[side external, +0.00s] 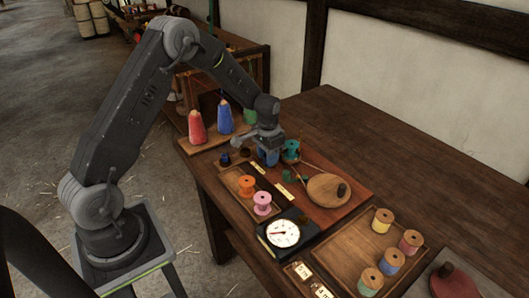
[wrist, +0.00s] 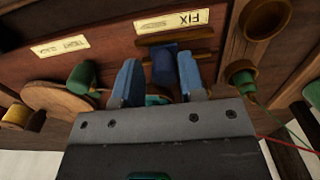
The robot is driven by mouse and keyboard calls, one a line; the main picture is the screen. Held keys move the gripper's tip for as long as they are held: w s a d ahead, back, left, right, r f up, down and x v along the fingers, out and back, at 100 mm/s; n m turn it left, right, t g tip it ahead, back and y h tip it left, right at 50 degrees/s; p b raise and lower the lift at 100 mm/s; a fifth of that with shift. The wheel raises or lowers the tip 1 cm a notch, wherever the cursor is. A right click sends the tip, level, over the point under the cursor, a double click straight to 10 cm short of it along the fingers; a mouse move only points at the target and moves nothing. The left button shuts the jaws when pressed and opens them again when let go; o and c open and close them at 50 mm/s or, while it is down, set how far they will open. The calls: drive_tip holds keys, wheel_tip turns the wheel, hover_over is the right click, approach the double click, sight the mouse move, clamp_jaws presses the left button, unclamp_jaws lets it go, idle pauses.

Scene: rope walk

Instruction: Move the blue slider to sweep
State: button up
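A dark blue block (wrist: 163,66), which looks like the blue slider, sits in a wooden slot on the red-brown board (wrist: 105,60) in the wrist view. A pale label reading FIX upside down (wrist: 172,21) lies beside the slot. No label reading sweep is legible. My gripper (wrist: 160,76) has its two blue fingers apart, one on each side of the block, with a gap showing at the left finger. Contact at the right finger is unclear. In the side view my gripper (side external: 268,156) is low over the board and hides the slider.
A teal spool (side external: 291,149) stands close right of my gripper. Red and blue cones (side external: 196,127) stand behind. Orange and pink spools (side external: 247,185), a dial (side external: 283,233), a round wooden disc (side external: 322,191) and a tray of spools (side external: 340,255) are nearer.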

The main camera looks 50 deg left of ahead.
drive_tip(key=shift+d, duration=0.45)
drive_tip(key=shift+a, duration=0.25)
drive_tip(key=shift+r, duration=3.5)
drive_tip(key=shift+r, duration=0.1)
